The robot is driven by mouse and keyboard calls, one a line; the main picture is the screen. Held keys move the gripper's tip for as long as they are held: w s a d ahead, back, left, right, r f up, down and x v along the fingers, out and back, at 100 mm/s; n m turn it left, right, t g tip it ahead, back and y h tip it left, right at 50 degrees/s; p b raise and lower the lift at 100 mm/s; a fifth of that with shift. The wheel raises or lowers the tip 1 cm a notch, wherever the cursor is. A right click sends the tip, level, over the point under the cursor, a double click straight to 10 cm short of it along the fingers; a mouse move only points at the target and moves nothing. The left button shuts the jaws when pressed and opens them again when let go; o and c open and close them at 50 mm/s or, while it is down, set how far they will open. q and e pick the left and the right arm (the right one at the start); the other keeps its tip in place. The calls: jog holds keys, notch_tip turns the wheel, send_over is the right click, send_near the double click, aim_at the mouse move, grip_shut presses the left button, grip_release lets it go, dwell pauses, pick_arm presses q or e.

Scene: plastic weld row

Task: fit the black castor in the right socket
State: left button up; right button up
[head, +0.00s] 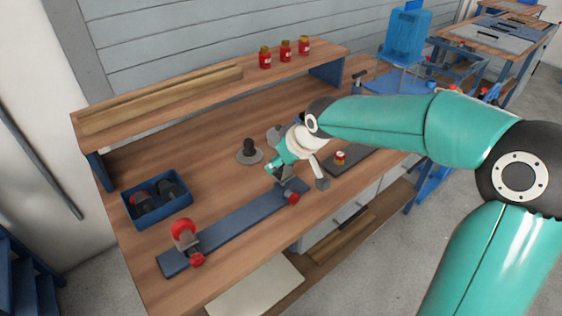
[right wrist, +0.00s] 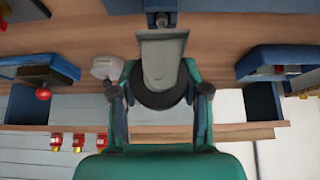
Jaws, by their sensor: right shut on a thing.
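My right gripper (head: 297,182) is at the right end of the long blue board (head: 235,218), low over it. In the right wrist view, a round black part, which looks like the black castor (right wrist: 160,97), sits between the gripper's fingers (right wrist: 160,90), behind a grey piece. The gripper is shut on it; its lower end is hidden. The right socket is hidden by the gripper, so I cannot tell whether the castor touches it. My left gripper is not in view.
A blue bin (head: 160,211) with red and dark parts stands at the left. A dark post on a round base (head: 249,156) is behind the board. Red jars (head: 286,51) stand on the rear shelf.

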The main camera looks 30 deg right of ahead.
jog(key=shift+f+b, duration=0.6)
jog(key=shift+f, duration=0.1)
jog(key=shift+f+b, duration=0.5)
jog(key=shift+b, duration=0.15)
dwell(1.0)
jog(key=o, duration=1.7)
jog(key=shift+r+p, duration=2.65)
jog(key=shift+r, duration=0.9)
jog(key=shift+f, duration=0.1)
